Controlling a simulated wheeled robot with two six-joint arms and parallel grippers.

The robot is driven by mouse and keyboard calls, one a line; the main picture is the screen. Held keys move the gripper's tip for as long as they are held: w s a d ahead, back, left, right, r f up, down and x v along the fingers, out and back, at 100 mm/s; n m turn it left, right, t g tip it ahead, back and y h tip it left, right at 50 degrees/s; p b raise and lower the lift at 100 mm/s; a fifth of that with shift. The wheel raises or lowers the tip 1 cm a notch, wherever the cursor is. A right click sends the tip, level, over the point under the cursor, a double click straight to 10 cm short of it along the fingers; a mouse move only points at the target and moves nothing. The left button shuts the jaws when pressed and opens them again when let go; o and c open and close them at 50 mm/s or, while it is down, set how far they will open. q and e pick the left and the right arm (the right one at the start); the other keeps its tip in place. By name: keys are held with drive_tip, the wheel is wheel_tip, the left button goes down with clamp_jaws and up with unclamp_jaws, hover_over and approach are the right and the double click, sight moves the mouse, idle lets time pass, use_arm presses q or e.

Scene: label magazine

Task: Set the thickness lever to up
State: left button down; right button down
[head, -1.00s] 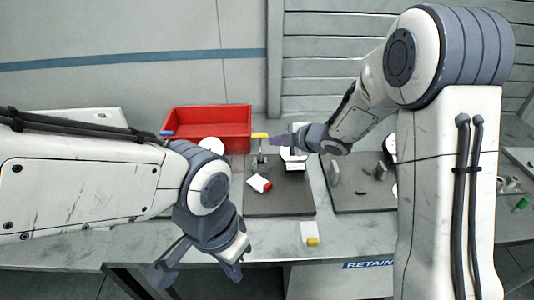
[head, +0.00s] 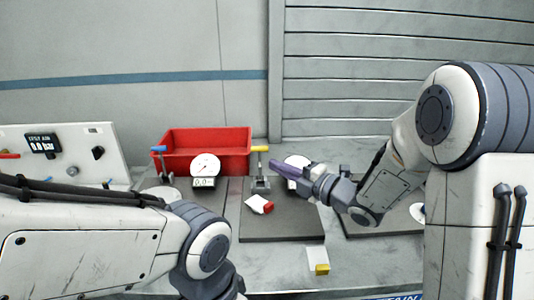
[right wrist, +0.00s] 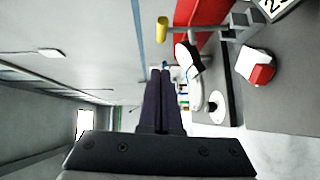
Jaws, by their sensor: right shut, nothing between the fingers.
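A lever with a yellow grip (head: 260,149) stands on a small metal base (head: 260,186) on a dark grey plate. Its rod looks upright in the head view, with the grip at the top. In the right wrist view the yellow grip (right wrist: 162,30) shows at the top, left of its bracket. My right gripper (head: 272,154) is shut and empty, its purple fingers pointing left, just right of the lever. The picture does not show clearly whether they touch; the right wrist view shows the closed fingers (right wrist: 161,72) apart from the grip. My left gripper's fingers are below the head view.
A blue-gripped lever (head: 158,149) and a dial gauge (head: 204,166) stand to the left. A red bin (head: 205,143) is behind. A red-and-white block (head: 259,204) lies before the yellow lever. A gauge panel (head: 75,150) stands at far left.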

sight(256, 151)
use_arm(q)
drive_tip(key=shift+r+p, duration=1.1)
drive_tip(key=shift+r, duration=0.2)
use_arm(e)
drive_tip(key=shift+w+a+f, duration=0.1)
drive_tip(key=shift+w+a, duration=0.35)
drive_tip(key=shift+w, duration=0.7)
drive_tip(key=shift+w+a+f, duration=0.1)
drive_tip(key=shift+w+a, duration=0.4)
drive_tip(key=shift+w, duration=0.6)
drive_tip(key=shift+w+a+f, duration=0.1)
drive_tip(key=shift+w+a, duration=0.35)
drive_tip(key=shift+w, duration=0.7)
